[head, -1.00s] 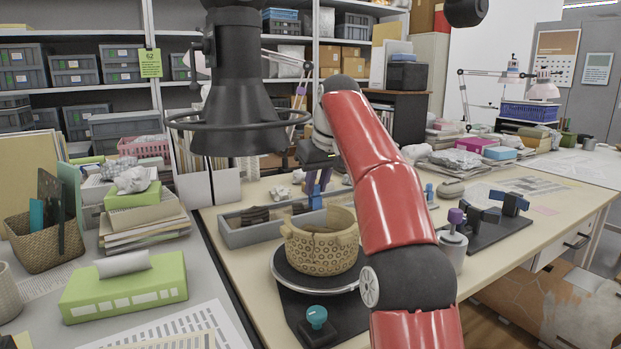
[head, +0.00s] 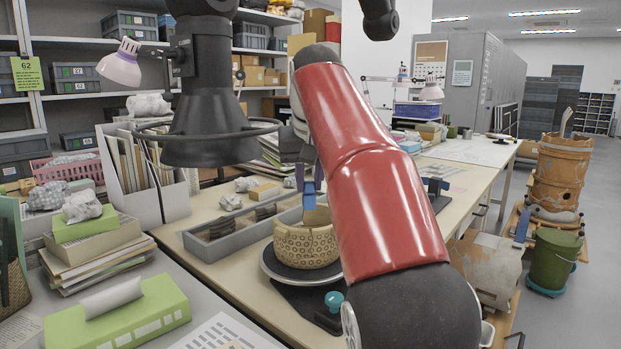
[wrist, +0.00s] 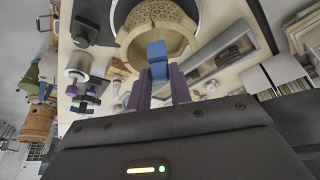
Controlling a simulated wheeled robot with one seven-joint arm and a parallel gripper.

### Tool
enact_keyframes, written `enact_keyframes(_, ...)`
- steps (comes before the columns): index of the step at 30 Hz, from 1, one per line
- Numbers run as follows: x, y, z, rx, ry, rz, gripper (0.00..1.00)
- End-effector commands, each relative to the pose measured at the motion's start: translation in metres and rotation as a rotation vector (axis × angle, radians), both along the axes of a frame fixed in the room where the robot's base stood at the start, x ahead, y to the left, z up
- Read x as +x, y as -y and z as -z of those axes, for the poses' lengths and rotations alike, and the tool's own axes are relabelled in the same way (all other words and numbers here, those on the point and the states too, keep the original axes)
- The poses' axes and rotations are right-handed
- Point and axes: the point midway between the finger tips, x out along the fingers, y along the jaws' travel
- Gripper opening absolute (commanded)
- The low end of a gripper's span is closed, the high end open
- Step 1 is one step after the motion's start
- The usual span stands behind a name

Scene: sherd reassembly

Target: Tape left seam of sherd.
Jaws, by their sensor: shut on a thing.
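A tan bowl (head: 306,246) with a pattern of rings on its wall stands on a round grey turntable (head: 268,267). In the wrist view the bowl (wrist: 150,15) is just beyond my fingers, with its open inside showing. My gripper (head: 309,172) is over the bowl's back rim; its purple fingers (wrist: 158,82) are shut on a blue piece (wrist: 157,60). The blue piece (head: 309,196) points down at the rim. I cannot tell whether it touches the bowl. My red arm covers the bowl's right side. The bowl's left seam cannot be made out.
A grey tray (head: 212,250) with dark sherds lies left of the bowl. A teal knob (head: 334,301) stands in front of the turntable. A black lamp-like ring fixture (head: 208,135) hangs at upper left. A green box (head: 120,318) lies at front left.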

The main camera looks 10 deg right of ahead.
Motion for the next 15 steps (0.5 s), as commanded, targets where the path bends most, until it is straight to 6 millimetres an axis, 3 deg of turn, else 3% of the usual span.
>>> enact_keyframes(7,-0.007,0.003,0.005,0.008,0.002,0.032,0.11)
enact_keyframes(15,-0.006,0.002,0.029,0.008,0.004,0.029,0.11)
